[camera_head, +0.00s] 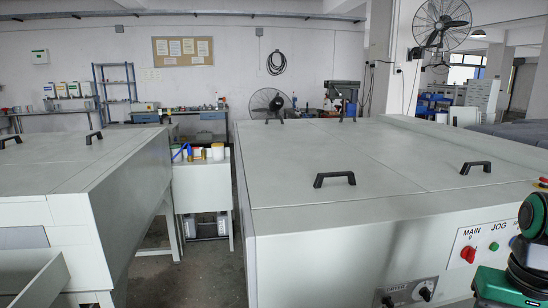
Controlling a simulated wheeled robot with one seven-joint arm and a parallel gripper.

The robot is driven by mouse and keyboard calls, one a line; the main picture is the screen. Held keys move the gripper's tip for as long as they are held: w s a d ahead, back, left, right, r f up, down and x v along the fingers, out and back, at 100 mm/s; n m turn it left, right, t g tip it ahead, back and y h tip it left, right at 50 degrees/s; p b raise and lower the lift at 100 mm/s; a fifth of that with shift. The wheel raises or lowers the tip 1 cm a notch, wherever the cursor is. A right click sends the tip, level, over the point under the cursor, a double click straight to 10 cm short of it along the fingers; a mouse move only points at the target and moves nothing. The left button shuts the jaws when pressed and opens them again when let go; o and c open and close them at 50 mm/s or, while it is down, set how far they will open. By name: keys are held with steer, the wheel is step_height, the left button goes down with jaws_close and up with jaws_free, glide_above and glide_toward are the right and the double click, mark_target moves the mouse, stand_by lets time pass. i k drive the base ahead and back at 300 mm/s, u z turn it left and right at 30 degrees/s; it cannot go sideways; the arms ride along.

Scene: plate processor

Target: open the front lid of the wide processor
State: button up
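The wide processor (370,215) is a large pale grey machine filling the middle and right. Its flat top is divided by seams into lid panels. The front lid panel (400,160) lies flat and shut. Two black handles stand on the near panels, a left one (335,179) and a right one (475,167). More black handles show at the far end of the top. Green and black parts of my arm show at the lower right, beside the control panel. My gripper's fingers are not visible.
The control panel (481,247) has a red knob and a green button; a dryer dial panel (411,293) is below left. Another grey machine (80,175) stands left, with a small cabinet (203,188) between. A narrow floor strip (195,270) is clear.

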mark_target(287, 163)
steer(key=z, duration=1.15)
steer(key=i, duration=0.65)
steer(key=u, duration=1.25)
